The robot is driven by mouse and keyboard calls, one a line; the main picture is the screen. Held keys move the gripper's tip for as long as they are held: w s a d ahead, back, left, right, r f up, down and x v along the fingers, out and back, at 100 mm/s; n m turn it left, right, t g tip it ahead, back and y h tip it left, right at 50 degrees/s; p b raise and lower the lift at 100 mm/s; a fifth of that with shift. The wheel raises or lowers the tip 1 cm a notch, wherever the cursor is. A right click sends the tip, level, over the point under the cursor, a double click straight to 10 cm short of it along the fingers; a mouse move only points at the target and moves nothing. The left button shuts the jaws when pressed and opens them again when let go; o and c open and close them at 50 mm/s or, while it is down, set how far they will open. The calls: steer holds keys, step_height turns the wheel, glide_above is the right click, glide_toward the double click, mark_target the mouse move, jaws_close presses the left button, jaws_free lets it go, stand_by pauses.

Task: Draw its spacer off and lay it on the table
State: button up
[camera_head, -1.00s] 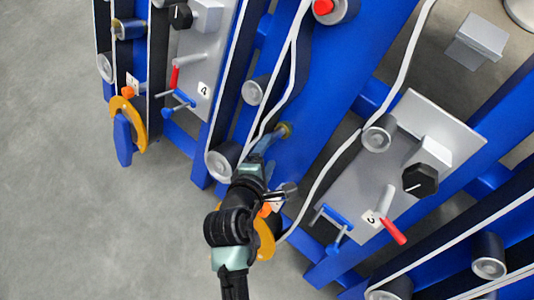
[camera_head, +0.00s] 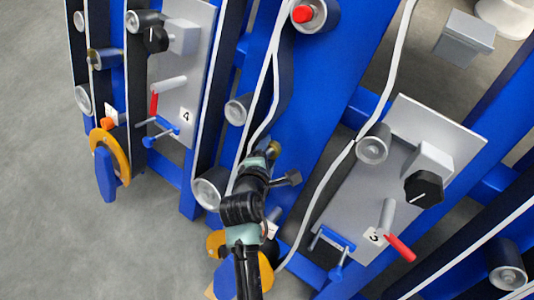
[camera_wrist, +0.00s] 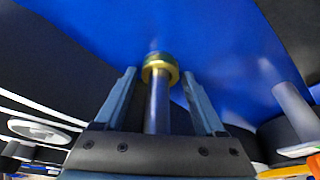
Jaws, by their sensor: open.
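A brass ring (camera_wrist: 160,68), which looks like the spacer, sits around a blue-grey shaft (camera_wrist: 157,108) at the blue chassis panel. In the head view the brass piece (camera_head: 274,150) shows just beyond my gripper (camera_head: 262,163). In the wrist view my gripper (camera_wrist: 160,88) is open, with one finger on each side of the shaft. The fingertips are near the ring, with a gap visible on both sides. I cannot tell whether they touch anything. Most of the shaft is hidden by my arm in the head view. No table can be made out for certain.
A grey roller (camera_head: 210,188) and a dark belt stand left of my arm. Plate 3 (camera_head: 335,180), with a black knob (camera_head: 423,188) and red handle (camera_head: 399,247), is at right. Open grey floor (camera_head: 40,240) lies at left.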

jaws_close()
steer(key=s+a+r+p, duration=0.6)
steer(key=s+p, duration=0.2)
steer(key=s, duration=0.1)
steer(key=shift+s+a+r, duration=0.3)
steer(key=shift+s+r, duration=0.1)
stand_by(1.7)
stand_by(0.4)
